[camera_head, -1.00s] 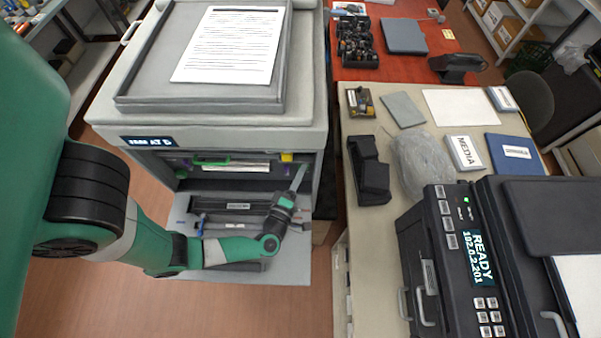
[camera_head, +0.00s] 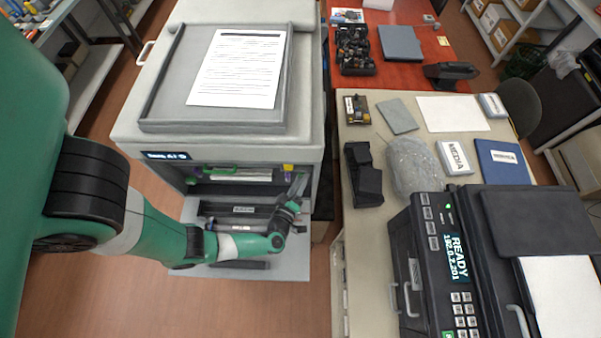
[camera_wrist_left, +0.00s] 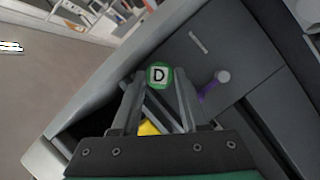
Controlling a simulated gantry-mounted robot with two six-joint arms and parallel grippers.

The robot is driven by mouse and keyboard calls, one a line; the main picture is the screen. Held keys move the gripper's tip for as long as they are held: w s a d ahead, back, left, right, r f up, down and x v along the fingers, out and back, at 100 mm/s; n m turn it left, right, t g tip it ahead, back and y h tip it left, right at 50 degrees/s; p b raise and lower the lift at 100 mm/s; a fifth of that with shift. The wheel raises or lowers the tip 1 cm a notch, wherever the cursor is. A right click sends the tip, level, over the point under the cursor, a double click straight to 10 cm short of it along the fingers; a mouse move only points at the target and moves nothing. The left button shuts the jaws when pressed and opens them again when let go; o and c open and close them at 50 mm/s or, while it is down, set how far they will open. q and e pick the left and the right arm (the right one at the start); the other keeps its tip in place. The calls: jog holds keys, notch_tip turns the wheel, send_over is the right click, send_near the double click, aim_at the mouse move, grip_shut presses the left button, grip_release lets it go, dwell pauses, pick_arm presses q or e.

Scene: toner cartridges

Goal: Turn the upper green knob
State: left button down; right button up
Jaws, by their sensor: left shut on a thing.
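The upper green knob (camera_wrist_left: 158,75), a round green disc with a white square marked D, shows in the left wrist view between my fingertips. My left gripper (camera_wrist_left: 160,84) is shut on it, with a finger on each side. In the head view my left gripper (camera_head: 298,183) reaches into the right side of the open front of the grey printer (camera_head: 215,142). The knob is hidden there by the fingers and the printer's frame.
A purple lever (camera_wrist_left: 208,90) with a grey round end sits close right of the knob. A yellow part (camera_wrist_left: 149,128) shows behind the fingers. A green handle (camera_head: 219,170) lies inside the opening. The lowered front panel (camera_head: 290,262) is under my arm.

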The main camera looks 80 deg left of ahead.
pick_arm(q)
jog(key=shift+w+r+m+g+p, duration=0.15)
jog(key=shift+m+g+p, duration=0.15)
jog(key=shift+m+p, duration=0.3)
jog(key=c, duration=0.7)
grip_release()
jog(key=shift+d, duration=0.1)
jog(key=p+v, duration=0.1)
jog(key=v, duration=1)
jog(key=shift+s, duration=0.25)
jog(key=shift+d+r, duration=0.15)
